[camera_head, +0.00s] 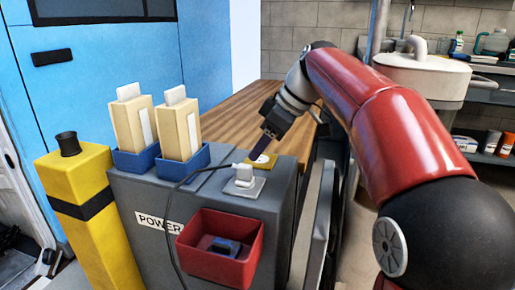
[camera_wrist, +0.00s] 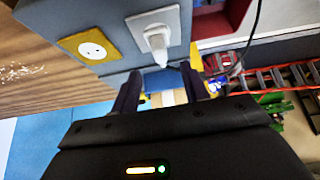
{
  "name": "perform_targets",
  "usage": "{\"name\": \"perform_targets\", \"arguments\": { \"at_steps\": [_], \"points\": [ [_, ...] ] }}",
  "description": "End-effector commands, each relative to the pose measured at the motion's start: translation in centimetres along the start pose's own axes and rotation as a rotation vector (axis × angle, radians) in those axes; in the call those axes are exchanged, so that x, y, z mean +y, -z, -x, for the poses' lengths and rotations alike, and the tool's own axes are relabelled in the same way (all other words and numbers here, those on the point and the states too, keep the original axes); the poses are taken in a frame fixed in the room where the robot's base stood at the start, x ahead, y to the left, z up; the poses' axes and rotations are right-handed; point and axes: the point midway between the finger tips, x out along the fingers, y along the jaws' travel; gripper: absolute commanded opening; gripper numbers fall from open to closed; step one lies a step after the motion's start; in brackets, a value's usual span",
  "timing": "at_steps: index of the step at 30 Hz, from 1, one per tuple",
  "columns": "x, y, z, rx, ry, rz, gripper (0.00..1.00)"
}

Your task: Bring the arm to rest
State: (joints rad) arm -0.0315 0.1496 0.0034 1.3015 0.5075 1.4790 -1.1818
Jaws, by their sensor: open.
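My red arm (camera_head: 375,105) reaches in from the right in the head view, bent downward at the wrist. My gripper (camera_head: 266,148) is over the top of the grey cabinet (camera_head: 128,200), near a yellow socket plate (camera_head: 261,160). In the wrist view my gripper (camera_wrist: 158,90) has its two dark fingers apart, with nothing seen held between them. A white plug (camera_head: 243,174) sits in a pale socket plate left of the gripper, its dark cable running down the cabinet front. The plug also shows in the wrist view (camera_wrist: 157,40).
Two cream boxes (camera_head: 180,135) stand in blue holders on the cabinet. A red bin (camera_head: 218,250) on its front holds a dark blue item. A yellow post (camera_head: 75,200) stands left. A wooden worktop (camera_head: 225,112) lies behind; a white tank (camera_head: 422,75) stands back right.

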Motion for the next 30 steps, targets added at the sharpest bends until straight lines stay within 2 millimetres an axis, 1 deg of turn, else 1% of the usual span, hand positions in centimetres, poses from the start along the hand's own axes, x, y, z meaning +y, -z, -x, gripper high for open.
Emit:
{"name": "perform_targets", "arguments": {
  "at_steps": [8, 11, 13, 14, 17, 18, 20, 21, 23, 24, 27, 30],
  "points": [
    [-0.2, -0.1, 0.2, -0.003, -0.005, -0.010, 0.45],
    [-1.3, -0.8, 1.1, -0.020, -0.033, -0.077, 0.45],
    [-2.8, -2.0, 2.0, -0.042, -0.073, -0.166, 0.45],
    [-3.6, -2.7, 2.4, -0.053, -0.095, -0.214, 0.45],
    [-6.7, -5.6, 3.6, -0.086, -0.185, -0.394, 0.45],
    [-8.0, -7.0, 4.0, -0.096, -0.225, -0.466, 0.45],
    [-9.9, -9.1, 4.2, -0.106, -0.285, -0.571, 0.45],
    [-11.2, -10.5, 4.3, -0.109, -0.325, -0.637, 0.45],
    [-13.1, -12.7, 4.2, -0.108, -0.385, -0.732, 0.45],
    [-14.2, -14.1, 4.1, -0.104, -0.423, -0.788, 0.45],
    [-16.7, -17.3, 3.5, -0.089, -0.505, -0.908, 0.45],
    [-18.5, -19.7, 2.7, -0.070, -0.562, -0.992, 0.45]
  ]
}}
